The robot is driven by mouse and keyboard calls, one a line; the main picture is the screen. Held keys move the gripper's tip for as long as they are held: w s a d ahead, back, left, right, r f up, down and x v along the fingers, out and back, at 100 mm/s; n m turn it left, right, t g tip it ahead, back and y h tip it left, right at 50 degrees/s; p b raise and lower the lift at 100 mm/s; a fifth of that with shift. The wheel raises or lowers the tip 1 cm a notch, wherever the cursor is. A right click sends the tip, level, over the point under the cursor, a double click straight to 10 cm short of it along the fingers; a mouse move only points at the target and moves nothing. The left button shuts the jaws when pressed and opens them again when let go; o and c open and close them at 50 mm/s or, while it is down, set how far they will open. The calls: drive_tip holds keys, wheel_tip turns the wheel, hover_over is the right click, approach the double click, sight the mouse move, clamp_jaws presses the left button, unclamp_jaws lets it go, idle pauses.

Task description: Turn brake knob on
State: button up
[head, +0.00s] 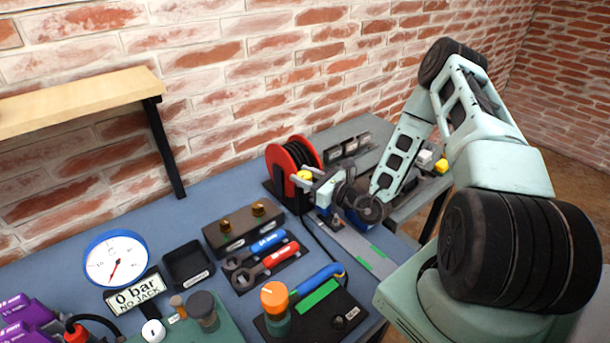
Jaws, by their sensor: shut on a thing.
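A red reel (284,163) wound with black cable stands at the back of the blue bench, near the wall. A small yellow knob (304,175) is on the reel's near side; I take it for the brake knob. My gripper (308,178) reaches it from the right, with its fingers at the knob and shut on it. The fingertips are small here and partly cover the knob. Its turned position cannot be made out.
A block with brass fittings (240,229), blue and red wrenches (268,252), and an orange-topped device (275,299) stand in front. A gauge (116,259) and black tray (188,263) are at left. A wooden shelf (75,103) juts from the brick wall.

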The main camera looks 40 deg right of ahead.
drive_tip(key=m+h, duration=0.1)
drive_tip(key=m+h+p, duration=0.1)
drive_tip(key=h, duration=0.1)
drive_tip(key=shift+a+r+t, duration=0.1)
drive_tip(key=shift+r+t, duration=0.1)
drive_tip(key=shift+t, duration=0.1)
drive_tip(key=shift+f+m+h+p, duration=0.2)
drive_tip(key=shift+m+h+p, duration=0.55)
drive_tip(key=shift+h, duration=0.55)
drive_tip(key=o, duration=1)
drive_tip(key=shift+s+b, duration=0.6)
drive_tip(key=shift+s, duration=8.15)
